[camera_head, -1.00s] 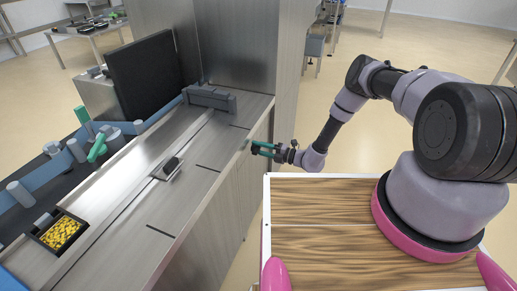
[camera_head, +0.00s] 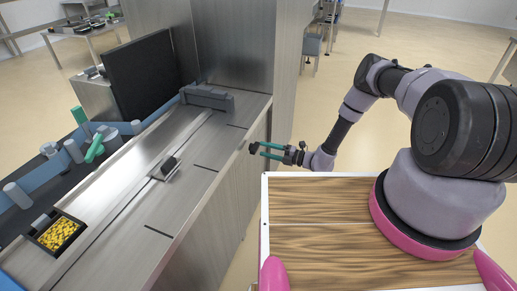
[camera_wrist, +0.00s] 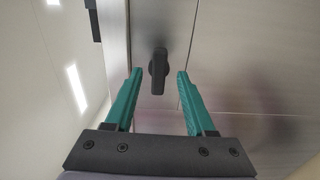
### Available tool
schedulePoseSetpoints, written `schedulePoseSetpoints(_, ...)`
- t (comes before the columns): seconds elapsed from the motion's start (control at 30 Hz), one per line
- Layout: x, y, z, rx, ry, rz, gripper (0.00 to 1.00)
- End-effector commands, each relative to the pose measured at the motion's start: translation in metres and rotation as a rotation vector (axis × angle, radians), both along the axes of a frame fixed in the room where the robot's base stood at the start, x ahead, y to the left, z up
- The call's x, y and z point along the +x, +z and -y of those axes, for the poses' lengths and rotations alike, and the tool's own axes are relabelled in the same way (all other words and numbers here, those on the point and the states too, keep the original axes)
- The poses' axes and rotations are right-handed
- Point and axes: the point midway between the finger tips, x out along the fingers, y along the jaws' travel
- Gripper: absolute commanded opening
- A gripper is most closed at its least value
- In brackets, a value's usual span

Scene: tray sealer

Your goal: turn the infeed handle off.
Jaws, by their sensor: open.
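The infeed handle is a dark knob with a lever (camera_wrist: 158,72) on the metal side panel in the wrist view. Its lever points straight down in that picture. In the head view a small dark shape (camera_head: 254,147) at the counter's side, just past my fingertips, looks like the same handle. My gripper (camera_wrist: 159,74) has two teal fingers, open, one on each side of the handle with a visible gap to both. In the head view my gripper (camera_head: 262,150) points left at the machine's side. I cannot tell the exact depth between fingertips and handle.
The metal counter (camera_head: 185,205) runs along the left, with a sealing block (camera_head: 208,98), a black screen (camera_head: 146,75) and a tray of yellow pieces (camera_head: 58,233). In the wrist view, panel seams (camera_wrist: 188,50) run beside the handle.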

Motion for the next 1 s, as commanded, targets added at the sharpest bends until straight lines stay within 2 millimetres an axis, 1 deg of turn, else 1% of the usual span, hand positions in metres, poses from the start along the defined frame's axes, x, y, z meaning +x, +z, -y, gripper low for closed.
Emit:
schedulePoseSetpoints(0.03,-0.003,0.000,0.011,0.001,-0.003,-0.002,0.55)
schedulePoseSetpoints(0.1,-0.008,0.000,0.025,0.001,-0.003,-0.002,0.55)
schedulePoseSetpoints(0.2,-0.014,0.000,0.041,0.000,-0.003,-0.001,0.55)
schedulePoseSetpoints(0.33,-0.019,0.000,0.055,0.000,-0.001,-0.001,0.55)
schedulePoseSetpoints(0.5,-0.022,0.000,0.061,0.000,-0.001,-0.001,0.55)
schedulePoseSetpoints(0.9,-0.022,0.001,0.061,0.000,0.001,0.001,0.55)
schedulePoseSetpoints(0.97,-0.020,0.005,0.061,-0.006,0.008,0.013,0.55)
schedulePoseSetpoints(1.0,-0.017,0.010,0.062,-0.013,0.019,0.029,0.55)
